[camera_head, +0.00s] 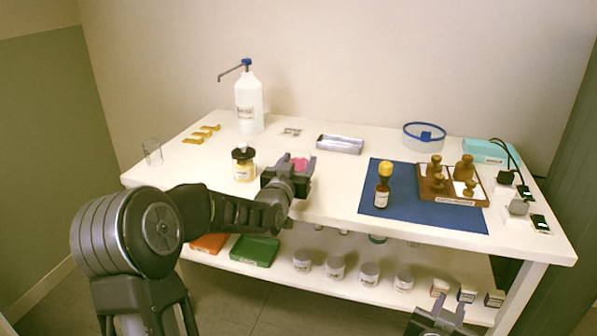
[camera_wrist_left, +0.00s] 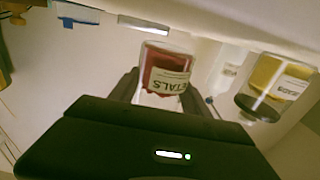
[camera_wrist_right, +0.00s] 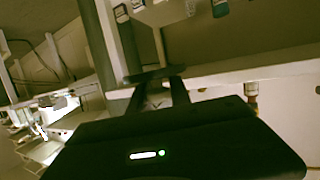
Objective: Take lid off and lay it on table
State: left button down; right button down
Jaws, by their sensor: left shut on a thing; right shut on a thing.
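My left gripper is shut on this jar. My right gripper (camera_head: 440,318) is low at the bottom right of the head view, in front of the table. In the right wrist view a dark flat piece (camera_wrist_right: 150,75), which looks like the lid, lies across its fingertips. The fingers partly hide it.
A black-lidded jar of yellow beads (camera_head: 243,165) stands left of my left gripper. A blue mat (camera_head: 415,210) holds a dropper bottle (camera_head: 382,188) and a wooden weight block (camera_head: 452,196). A metal tray (camera_head: 340,144) lies behind. The white tabletop between jar and mat is clear.

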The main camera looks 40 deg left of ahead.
pick_arm(q)
jog(key=shift+f, duration=1.05)
pick_arm(e)
jog(key=shift+f, duration=0.25)
pick_arm(q)
jog(key=shift+f+b, duration=0.25)
jog(key=shift+b, duration=0.15)
pick_arm(e)
jog(key=shift+f, duration=0.3)
pick_arm(q)
jog(key=c, duration=0.5)
grip_release()
pick_arm(e)
jog(key=shift+r, duration=0.15)
pick_arm(q)
jog(key=shift+r, duration=0.15)
pick_arm(e)
jog(key=shift+r, duration=0.1)
pick_arm(q)
jog(key=shift+s+r+p, duration=0.1)
jog(key=shift+p, duration=0.25)
pick_arm(e)
jog(key=shift+r, duration=0.35)
pick_arm(q)
jog(key=v, duration=1.2)
pick_arm(e)
jog(key=shift+s, duration=0.1)
